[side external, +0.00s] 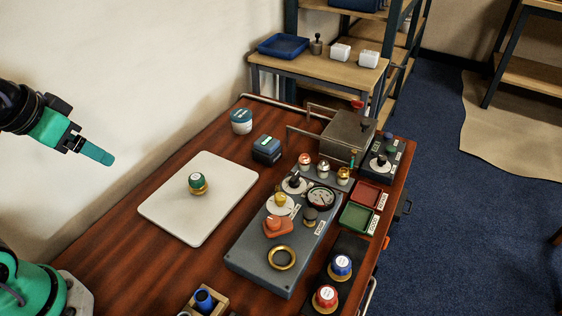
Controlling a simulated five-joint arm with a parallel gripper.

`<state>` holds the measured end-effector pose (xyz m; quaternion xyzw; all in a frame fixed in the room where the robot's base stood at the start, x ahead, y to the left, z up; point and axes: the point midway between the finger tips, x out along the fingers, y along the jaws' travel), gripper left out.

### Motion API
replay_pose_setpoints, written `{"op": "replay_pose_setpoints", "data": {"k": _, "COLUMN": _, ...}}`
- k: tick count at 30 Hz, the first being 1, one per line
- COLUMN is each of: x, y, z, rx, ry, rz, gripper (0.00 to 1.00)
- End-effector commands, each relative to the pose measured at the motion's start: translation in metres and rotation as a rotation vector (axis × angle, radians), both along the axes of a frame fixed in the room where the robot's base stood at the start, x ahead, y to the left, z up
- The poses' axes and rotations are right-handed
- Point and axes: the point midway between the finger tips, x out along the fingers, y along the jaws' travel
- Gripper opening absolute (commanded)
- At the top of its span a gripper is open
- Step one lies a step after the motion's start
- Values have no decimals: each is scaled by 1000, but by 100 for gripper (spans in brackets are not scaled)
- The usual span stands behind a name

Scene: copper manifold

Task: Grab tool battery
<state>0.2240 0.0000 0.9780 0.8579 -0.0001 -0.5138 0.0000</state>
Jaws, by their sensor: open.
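A dark blocky item with a teal band (267,150), which looks like the tool battery, stands upright on the wooden table just beyond the white board's far right corner. My gripper (108,159) is at the left, raised in front of the wall, well to the left of the battery. The second finger cannot be made out from this side.
A white-and-teal round tub (241,121) stands close behind the battery. A white board (165,205) holds a green-and-gold knob (197,183). A grey panel with knobs and a gauge (262,262) lies to the right. A grey lidded box (347,137) stands behind it.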

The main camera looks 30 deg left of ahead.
Motion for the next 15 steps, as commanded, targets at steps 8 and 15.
{"op": "replay_pose_setpoints", "data": {"k": 8, "x": 4, "y": -1, "z": 3, "rx": 0, "ry": 4, "rz": -1, "gripper": 85}}
{"op": "replay_pose_setpoints", "data": {"k": 15, "x": 27, "y": -4, "z": 16, "rx": -3, "ry": 36, "rz": -6, "gripper": 85}}
